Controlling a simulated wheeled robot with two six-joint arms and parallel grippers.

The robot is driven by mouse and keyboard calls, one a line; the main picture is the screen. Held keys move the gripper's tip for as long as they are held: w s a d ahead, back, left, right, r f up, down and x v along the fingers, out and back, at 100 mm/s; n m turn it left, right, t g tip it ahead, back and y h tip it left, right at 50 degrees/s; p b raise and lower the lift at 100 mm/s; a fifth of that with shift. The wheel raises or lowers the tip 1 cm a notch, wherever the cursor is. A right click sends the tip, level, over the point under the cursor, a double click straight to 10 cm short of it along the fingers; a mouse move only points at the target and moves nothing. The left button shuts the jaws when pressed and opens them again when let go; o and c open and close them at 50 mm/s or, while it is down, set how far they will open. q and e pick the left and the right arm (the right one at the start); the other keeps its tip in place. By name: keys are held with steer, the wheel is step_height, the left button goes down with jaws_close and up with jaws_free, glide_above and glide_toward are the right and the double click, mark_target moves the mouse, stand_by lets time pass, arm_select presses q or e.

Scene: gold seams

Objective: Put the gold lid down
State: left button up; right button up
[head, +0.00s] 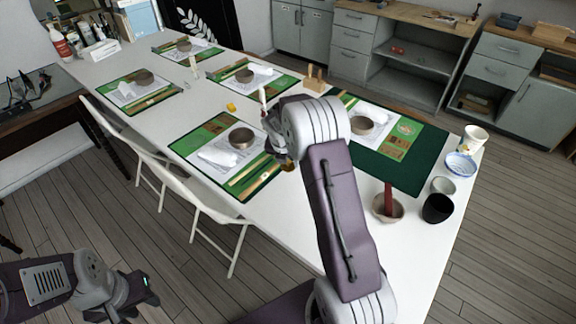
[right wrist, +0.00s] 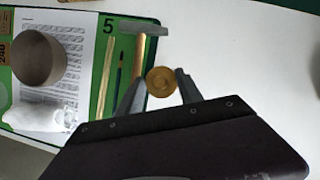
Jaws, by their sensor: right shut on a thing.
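The gold lid (right wrist: 161,81) is a small round golden disc between the fingers of my right gripper (right wrist: 160,88) in the right wrist view. My right gripper is shut on it. In the head view the lid (head: 288,167) shows as a small golden patch beneath my right gripper (head: 279,152), over the white table (head: 310,232) by the right edge of the nearest left-row green mat. The arm partly hides it, and I cannot tell its height above the table. My left gripper (head: 142,290) is low at the left, away from the table; its jaw opening is unclear.
The green mat (head: 182,148) carries a bowl (head: 241,138), white cloth and sticks. Another mat (head: 425,172) lies to the right. Cups and bowls (head: 438,208) stand near the right table edge. A yellow block (head: 231,106) lies mid-table. The near table surface is clear.

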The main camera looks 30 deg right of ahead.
steer(key=shift+f, duration=0.85)
arm_select(q)
steer(key=shift+f, duration=0.25)
arm_select(e)
steer(key=shift+f, duration=0.1)
steer(key=shift+f, duration=0.4)
steer(key=o, duration=1)
